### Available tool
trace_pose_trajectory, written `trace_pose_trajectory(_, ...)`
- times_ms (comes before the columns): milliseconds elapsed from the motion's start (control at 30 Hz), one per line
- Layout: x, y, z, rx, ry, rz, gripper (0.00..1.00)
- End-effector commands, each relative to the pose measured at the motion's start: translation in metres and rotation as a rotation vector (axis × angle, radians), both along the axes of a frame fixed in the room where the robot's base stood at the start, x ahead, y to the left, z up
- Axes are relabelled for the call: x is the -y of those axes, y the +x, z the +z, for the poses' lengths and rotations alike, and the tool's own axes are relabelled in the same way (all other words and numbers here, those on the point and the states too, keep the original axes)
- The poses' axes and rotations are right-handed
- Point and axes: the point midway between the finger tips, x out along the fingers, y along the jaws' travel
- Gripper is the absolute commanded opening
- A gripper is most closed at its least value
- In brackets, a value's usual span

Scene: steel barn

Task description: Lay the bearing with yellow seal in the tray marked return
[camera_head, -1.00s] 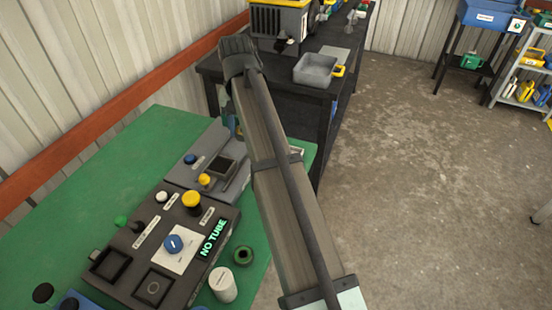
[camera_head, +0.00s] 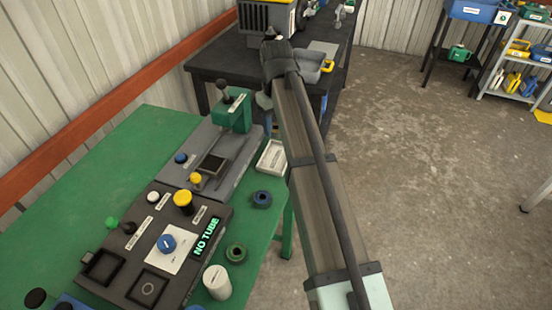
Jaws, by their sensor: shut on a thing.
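No bearing with a yellow seal shows. A ring with a blue face (camera_head: 262,199) and a ring with a green face (camera_head: 236,253) lie apart on the right part of the green bench. A small whitish tray (camera_head: 271,158) sits at the bench's far right edge, partly behind my arm; I cannot read a return mark on it. My arm rises from the bottom right and bends over near the black table. The fingers of my gripper and anything in them are hidden behind the arm.
A dark control box (camera_head: 160,245) reading NO TUBE and a grey press with a green head (camera_head: 234,112) stand on the green bench (camera_head: 120,150). A white cylinder (camera_head: 217,282) stands near the green ring. A grey bin (camera_head: 308,72) sits on the black table (camera_head: 215,68).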

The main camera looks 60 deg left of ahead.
Motion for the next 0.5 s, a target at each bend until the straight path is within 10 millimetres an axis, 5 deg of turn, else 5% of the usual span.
trace_pose_trajectory(267, 0.000, 0.000, -0.009, 0.001, 0.001, 0.079, 0.16)
trace_pose_trajectory(500, 0.001, 0.000, -0.046, 0.000, -0.001, 0.078, 0.16)
